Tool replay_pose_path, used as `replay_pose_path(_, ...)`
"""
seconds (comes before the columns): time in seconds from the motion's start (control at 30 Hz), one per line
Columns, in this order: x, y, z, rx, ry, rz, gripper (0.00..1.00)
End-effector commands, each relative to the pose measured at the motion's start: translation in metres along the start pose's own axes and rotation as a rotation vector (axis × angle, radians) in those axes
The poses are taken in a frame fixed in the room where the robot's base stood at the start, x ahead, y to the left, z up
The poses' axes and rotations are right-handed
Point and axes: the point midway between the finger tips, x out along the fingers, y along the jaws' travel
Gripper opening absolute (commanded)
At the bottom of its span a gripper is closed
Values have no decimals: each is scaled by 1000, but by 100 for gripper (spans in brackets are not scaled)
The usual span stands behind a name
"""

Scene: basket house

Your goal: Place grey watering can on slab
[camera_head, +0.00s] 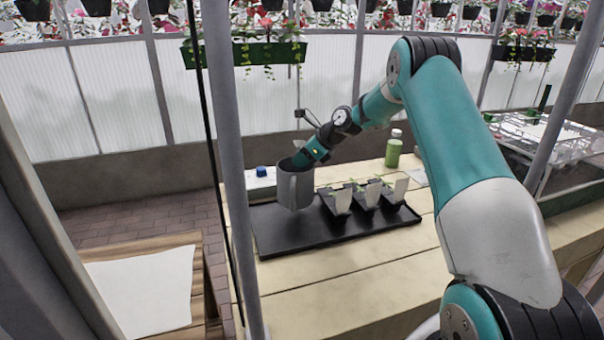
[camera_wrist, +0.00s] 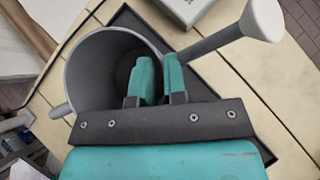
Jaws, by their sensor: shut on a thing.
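The grey watering can (camera_head: 293,191) is upright at the left part of the black tray on the wooden table. I cannot tell whether its base touches the tray. My gripper (camera_head: 300,160) reaches the can's top from the upper right. In the wrist view, my gripper (camera_wrist: 158,76) is shut on the can, with its fingers at the rim between the open mouth (camera_wrist: 88,70) and the spout (camera_wrist: 218,40). A pale, flat, slab-like piece (camera_head: 142,290) lies on a low wooden bench at the lower left, apart from the can.
The black tray (camera_head: 285,240) also holds several dark pots with white labels (camera_head: 368,194). A green bottle (camera_head: 393,150) and a white box with a blue top (camera_head: 262,178) stand behind. A grey post (camera_head: 228,170) rises between table and bench.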

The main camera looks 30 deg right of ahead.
Motion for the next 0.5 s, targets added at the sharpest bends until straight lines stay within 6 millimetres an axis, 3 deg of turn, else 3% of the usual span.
replay_pose_path(0.3, 28, 1, -28, 3, 1, 1, 0)
replay_pose_path(0.5, 31, 0, -30, 0, 0, -1, 0)
